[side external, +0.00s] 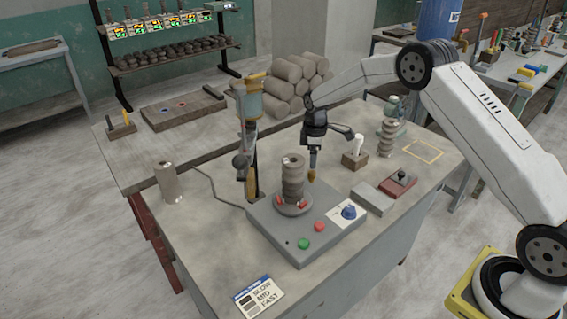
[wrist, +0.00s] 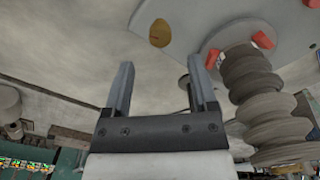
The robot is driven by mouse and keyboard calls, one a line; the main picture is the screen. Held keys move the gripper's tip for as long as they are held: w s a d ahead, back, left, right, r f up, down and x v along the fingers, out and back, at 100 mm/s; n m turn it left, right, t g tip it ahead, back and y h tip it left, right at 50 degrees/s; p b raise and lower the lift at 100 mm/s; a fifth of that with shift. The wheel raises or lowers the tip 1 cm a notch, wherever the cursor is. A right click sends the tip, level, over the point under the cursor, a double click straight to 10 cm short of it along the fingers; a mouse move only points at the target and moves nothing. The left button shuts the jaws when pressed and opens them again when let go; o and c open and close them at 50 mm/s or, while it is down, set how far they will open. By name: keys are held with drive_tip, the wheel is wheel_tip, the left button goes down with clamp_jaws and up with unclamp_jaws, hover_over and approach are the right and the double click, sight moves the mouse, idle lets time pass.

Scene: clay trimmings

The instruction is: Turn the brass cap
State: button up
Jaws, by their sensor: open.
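The brass cap (wrist: 159,33) is a small yellow-brown round piece on the edge of the grey machine base in the wrist view. In the side view a brass-coloured piece (side external: 312,174) shows at the far corner of the machine base (side external: 262,228), below my gripper (side external: 313,142). In the wrist view my gripper (wrist: 160,64) is open, with nothing between its two fingers. The cap lies beyond the fingertips, roughly centred between them in the picture. I cannot tell the exact gap from fingertips to cap.
A grooved clay stack (side external: 293,181) stands on the machine's round plate, close to the right finger in the wrist view (wrist: 255,90). A blue knob (side external: 349,212), green button (side external: 304,243) and red button (side external: 319,227) sit on the machine. A wooden block (side external: 355,161) stands to the right.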

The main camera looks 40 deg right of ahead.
sight(312, 172)
drive_tip(key=shift+f, duration=3.45)
drive_tip(key=shift+c, duration=0.2)
clamp_jaws()
